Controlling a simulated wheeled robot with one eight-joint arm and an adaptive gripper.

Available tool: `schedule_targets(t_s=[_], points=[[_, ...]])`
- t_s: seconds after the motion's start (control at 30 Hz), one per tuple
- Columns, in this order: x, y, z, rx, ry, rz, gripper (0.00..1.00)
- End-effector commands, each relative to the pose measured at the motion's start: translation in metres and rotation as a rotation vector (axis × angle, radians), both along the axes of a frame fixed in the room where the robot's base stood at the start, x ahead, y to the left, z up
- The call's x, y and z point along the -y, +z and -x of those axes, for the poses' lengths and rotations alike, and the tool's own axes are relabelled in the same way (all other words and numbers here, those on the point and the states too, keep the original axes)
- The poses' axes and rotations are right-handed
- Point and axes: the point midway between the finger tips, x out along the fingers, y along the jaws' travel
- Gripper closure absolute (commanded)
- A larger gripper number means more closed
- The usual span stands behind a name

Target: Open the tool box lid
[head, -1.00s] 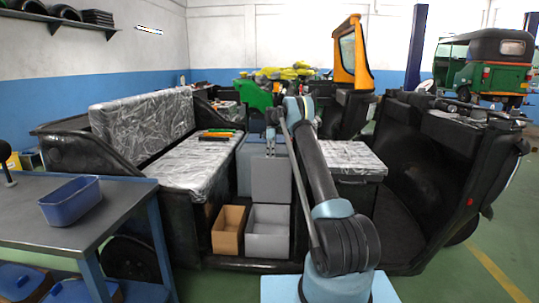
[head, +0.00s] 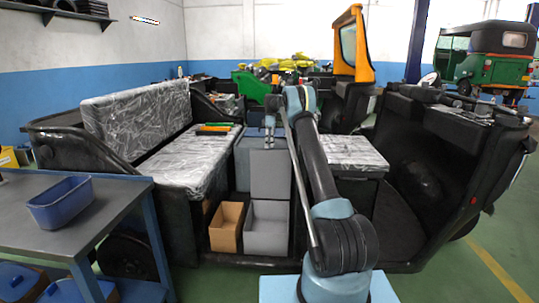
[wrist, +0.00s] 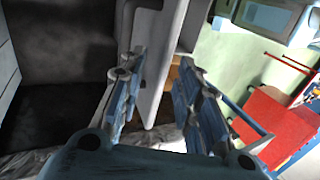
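A grey tool box (head: 266,232) stands low in the middle of the vehicle, open at the top. Its grey lid (head: 269,174) stands upright at the box's back. My gripper (head: 269,128) is above the lid's top edge in the head view, small and partly hidden by my arm. In the wrist view my gripper (wrist: 165,105) has its two blue-grey fingers apart, with a pale grey panel (wrist: 158,70), seemingly the lid, between them. I cannot tell whether either finger touches it.
An open brown box (head: 226,228) stands left of the tool box. A plastic-covered seat (head: 185,160) is at the left and a covered box (head: 350,153) at the right. A metal table (head: 110,210) with a blue tray (head: 60,203) stands front left.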

Motion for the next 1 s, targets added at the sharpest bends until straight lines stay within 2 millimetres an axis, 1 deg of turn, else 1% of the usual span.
schedule_targets(t_s=[0.03, 0.2, 0.33, 0.53, 0.57, 0.6, 0.67, 0.7, 0.77, 0.87, 1.0], points=[[0.000, 0.007, -0.001, 0.000, 0.000, 0.000, 0.69], [0.000, 0.022, -0.003, 0.000, -0.001, 0.000, 0.69], [0.001, 0.026, -0.004, 0.000, -0.001, 0.000, 0.69], [0.001, 0.026, -0.004, 0.000, -0.001, 0.000, 0.69], [0.001, 0.026, -0.004, 0.000, -0.001, 0.000, 0.73], [0.001, 0.026, -0.003, 0.000, -0.001, 0.000, 0.82], [0.000, 0.028, -0.002, 0.002, -0.006, 0.002, 0.96], [0.000, 0.031, -0.001, 0.004, -0.012, 0.005, 1.00], [0.000, 0.038, 0.002, 0.011, -0.027, 0.011, 1.00], [0.000, 0.055, 0.012, 0.030, -0.074, 0.030, 1.00], [0.002, 0.087, 0.033, 0.066, -0.168, 0.065, 1.00]])
